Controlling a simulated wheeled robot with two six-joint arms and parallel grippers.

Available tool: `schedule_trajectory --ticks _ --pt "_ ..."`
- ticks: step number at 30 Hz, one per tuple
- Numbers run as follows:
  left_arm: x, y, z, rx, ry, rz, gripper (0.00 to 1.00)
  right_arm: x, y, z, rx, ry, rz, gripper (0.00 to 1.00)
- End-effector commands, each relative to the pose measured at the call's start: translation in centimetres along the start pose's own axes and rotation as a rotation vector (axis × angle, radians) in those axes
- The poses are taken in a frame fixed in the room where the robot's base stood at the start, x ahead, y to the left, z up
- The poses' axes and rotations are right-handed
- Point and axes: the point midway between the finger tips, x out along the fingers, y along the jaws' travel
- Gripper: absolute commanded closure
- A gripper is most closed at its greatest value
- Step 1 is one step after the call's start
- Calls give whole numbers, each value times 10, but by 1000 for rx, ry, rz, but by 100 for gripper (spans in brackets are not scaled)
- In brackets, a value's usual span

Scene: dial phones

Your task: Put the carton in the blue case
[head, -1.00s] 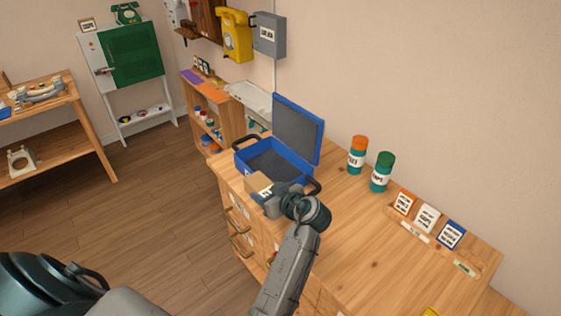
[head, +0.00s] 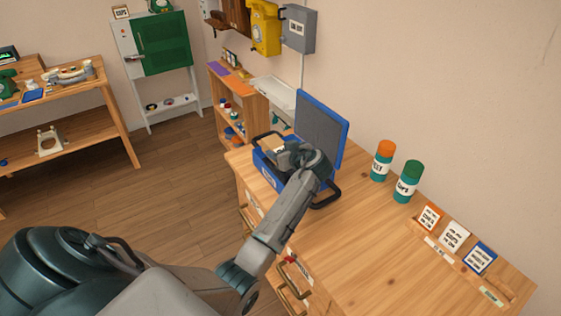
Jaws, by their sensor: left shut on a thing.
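The blue case (head: 264,171) stands open on the wooden workbench, its grey-lined lid (head: 322,130) upright on the far side. My left gripper (head: 279,149) is over the case and shut on the small brown carton (head: 271,144). The carton shows just beyond the gripper, over the case's opening. My gripper and forearm hide most of the case's inside, so I cannot tell whether the carton touches its floor. My right gripper is not in view.
Two canisters, one orange-topped (head: 382,161) and one green-topped (head: 408,182), stand right of the case. A card rack (head: 455,240) lies farther right. The bench top (head: 350,240) between is clear. A wooden shelf (head: 255,112) stands behind the bench.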

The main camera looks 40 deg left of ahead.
Motion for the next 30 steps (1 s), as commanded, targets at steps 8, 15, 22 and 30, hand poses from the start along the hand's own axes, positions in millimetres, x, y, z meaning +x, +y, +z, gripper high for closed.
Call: schedule_trajectory --ticks 8,15,22,30 --pt "13 1 20 1 -1 -1 76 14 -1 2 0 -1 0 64" --pt "17 2 30 -1 1 1 76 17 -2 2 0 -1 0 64" --pt "19 2 34 -1 1 0 76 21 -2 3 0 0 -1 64" --pt "21 2 40 -1 1 0 76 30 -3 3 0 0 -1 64"
